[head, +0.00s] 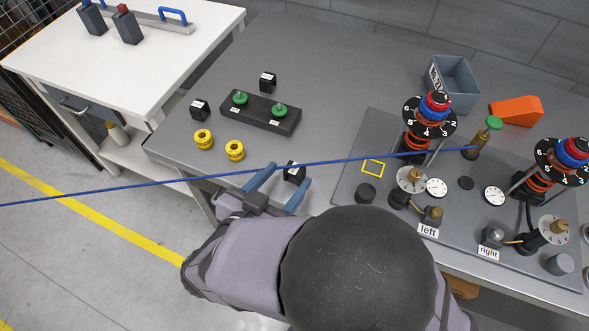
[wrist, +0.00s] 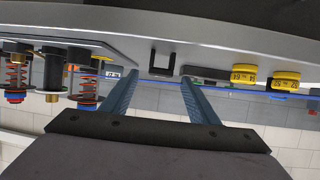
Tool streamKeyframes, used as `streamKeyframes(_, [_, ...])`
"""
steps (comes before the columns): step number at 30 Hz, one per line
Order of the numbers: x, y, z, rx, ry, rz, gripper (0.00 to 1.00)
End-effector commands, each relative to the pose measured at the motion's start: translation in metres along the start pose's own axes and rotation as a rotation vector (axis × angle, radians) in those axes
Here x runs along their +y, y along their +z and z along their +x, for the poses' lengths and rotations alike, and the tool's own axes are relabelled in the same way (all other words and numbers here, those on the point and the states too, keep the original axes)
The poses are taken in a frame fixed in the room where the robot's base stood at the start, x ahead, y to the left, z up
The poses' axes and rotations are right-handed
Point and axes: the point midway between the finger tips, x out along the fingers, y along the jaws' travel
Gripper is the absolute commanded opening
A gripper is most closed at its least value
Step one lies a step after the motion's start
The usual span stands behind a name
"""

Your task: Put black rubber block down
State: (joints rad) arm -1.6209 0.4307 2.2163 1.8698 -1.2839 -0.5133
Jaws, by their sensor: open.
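A small black block (head: 294,172) with a white label stands on the grey table near its front edge. My gripper (head: 287,176) is open, with its two blue fingers spread around or just short of this block; the exact gap is hard to tell. In the wrist view, a dark square-edged block (wrist: 163,58) shows just beyond and between the open fingertips (wrist: 160,77), on the table surface. The fingers do not appear to press on it. Two similar labelled black blocks stand farther back, one at the back (head: 268,82) and one at the left (head: 199,109).
Two yellow rings (head: 234,150) and a dark tray with green knobs (head: 260,113) lie behind the gripper. A fixture plate (head: 350,183) with spring posts and dials is at right. A blue cable (head: 120,189) crosses the view. A grey bin (head: 455,85) and an orange wedge (head: 516,110) stand behind.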

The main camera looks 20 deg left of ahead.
Motion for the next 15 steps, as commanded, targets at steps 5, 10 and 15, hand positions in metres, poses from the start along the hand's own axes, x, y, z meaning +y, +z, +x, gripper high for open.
streamKeyframes(5, [0.001,-0.001,0.021,0.001,0.005,-0.001,0.55])
streamKeyframes(10, [0.000,-0.001,0.041,0.001,0.004,0.000,0.55])
streamKeyframes(15, [0.000,0.000,0.049,0.000,0.001,-0.001,0.55])
